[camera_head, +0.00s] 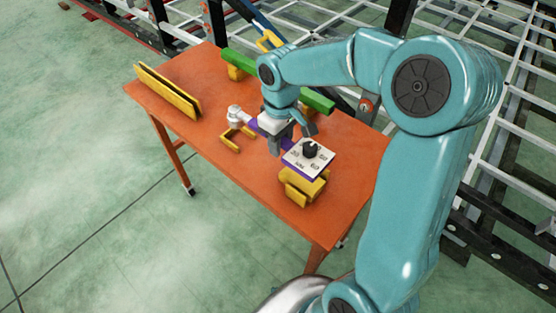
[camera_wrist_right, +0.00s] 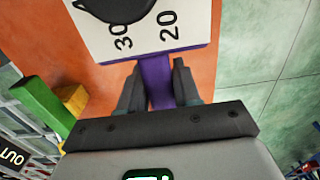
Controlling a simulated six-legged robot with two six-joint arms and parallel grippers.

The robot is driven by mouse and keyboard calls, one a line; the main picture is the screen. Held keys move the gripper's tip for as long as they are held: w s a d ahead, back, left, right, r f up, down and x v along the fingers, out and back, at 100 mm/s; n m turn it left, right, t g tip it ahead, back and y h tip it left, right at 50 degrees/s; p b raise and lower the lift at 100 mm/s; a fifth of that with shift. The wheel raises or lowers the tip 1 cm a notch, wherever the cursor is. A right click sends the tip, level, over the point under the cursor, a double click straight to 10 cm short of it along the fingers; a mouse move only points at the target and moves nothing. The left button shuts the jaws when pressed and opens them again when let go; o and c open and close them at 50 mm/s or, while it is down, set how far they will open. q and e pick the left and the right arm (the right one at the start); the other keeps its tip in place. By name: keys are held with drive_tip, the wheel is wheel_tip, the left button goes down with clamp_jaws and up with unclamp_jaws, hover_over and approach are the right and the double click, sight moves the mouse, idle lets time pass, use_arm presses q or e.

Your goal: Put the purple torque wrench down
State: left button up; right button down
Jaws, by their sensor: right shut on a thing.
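The purple torque wrench (camera_head: 308,158) lies level over the orange table, with a white dial plate and black knob at its near right end and a grey head at its far left end. My right gripper (camera_head: 276,138) is shut on its purple shaft between these ends. In the right wrist view the fingers (camera_wrist_right: 158,88) stand on both sides of the purple shaft (camera_wrist_right: 156,72), close to the dial plate. The dial end is above a yellow cradle (camera_head: 302,190); the head end is near a yellow bracket (camera_head: 232,141). I cannot tell whether the wrench touches them. My left gripper is not in view.
The orange table (camera_head: 215,150) also carries a long yellow holder (camera_head: 168,90) at the left and a green bar (camera_head: 318,101) on a yellow support at the back. White and black chassis frames stand behind and right. The table's front left is clear.

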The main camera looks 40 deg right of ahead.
sight(280, 169)
wheel_tip(280, 169, down, 7)
drive_tip(key=shift+f, duration=0.2)
drive_tip(key=c, duration=0.8)
unclamp_jaws()
drive_tip(key=shift+f+b, duration=0.1)
drive_tip(key=shift+b, duration=0.25)
wheel_tip(280, 169, up, 16)
drive_tip(key=shift+s+r+p, duration=0.1)
drive_tip(key=shift+s+p, duration=0.05)
drive_tip(key=shift+p, duration=0.65)
